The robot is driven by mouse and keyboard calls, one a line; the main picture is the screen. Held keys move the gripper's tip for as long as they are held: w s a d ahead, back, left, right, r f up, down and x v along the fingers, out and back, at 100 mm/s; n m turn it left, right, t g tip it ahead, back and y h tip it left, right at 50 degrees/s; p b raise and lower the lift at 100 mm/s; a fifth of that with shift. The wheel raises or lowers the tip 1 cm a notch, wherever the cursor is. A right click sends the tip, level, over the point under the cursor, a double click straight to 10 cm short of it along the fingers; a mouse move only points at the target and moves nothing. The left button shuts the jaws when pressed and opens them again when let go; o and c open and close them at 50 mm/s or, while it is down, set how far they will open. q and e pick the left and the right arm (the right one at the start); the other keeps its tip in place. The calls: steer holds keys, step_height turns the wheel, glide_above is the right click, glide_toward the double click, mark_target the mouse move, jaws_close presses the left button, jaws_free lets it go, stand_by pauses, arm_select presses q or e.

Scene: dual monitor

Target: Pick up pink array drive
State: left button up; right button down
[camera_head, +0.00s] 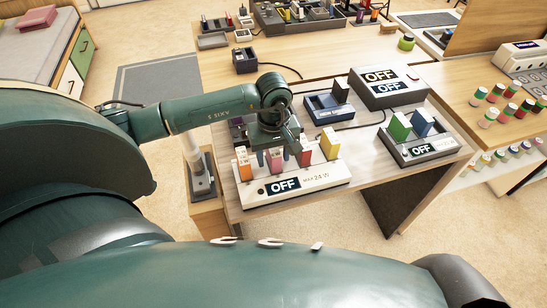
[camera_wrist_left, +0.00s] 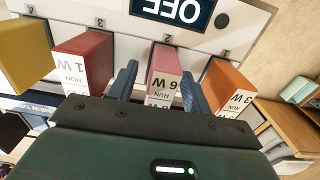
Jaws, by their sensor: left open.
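The pink array drive (camera_head: 274,161) stands upright in the white array (camera_head: 330,179), between an orange drive (camera_head: 243,164) and a red drive (camera_head: 304,155). A yellow drive (camera_head: 330,143) stands at the array's right end. My left gripper (camera_head: 277,146) is over the pink drive. In the left wrist view, my open left gripper (camera_wrist_left: 160,86) has one blue finger on each side of the pink drive (camera_wrist_left: 164,70). The left finger lies between the red and pink drives, the right one between pink and orange. Whether they touch it cannot be told. My right gripper is out of view.
The array's panel (camera_head: 284,185) reads OFF. A grey unit (camera_head: 423,148) with green and blue drives stands right. A blue-grey dock (camera_head: 328,107) and a grey OFF box (camera_head: 388,87) stand behind. Neighbouring drives are close to the fingers.

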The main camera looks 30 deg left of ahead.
arm_select(q)
steer(key=shift+c, duration=0.2)
steer(key=c, duration=1)
steer(key=shift+r, duration=0.15)
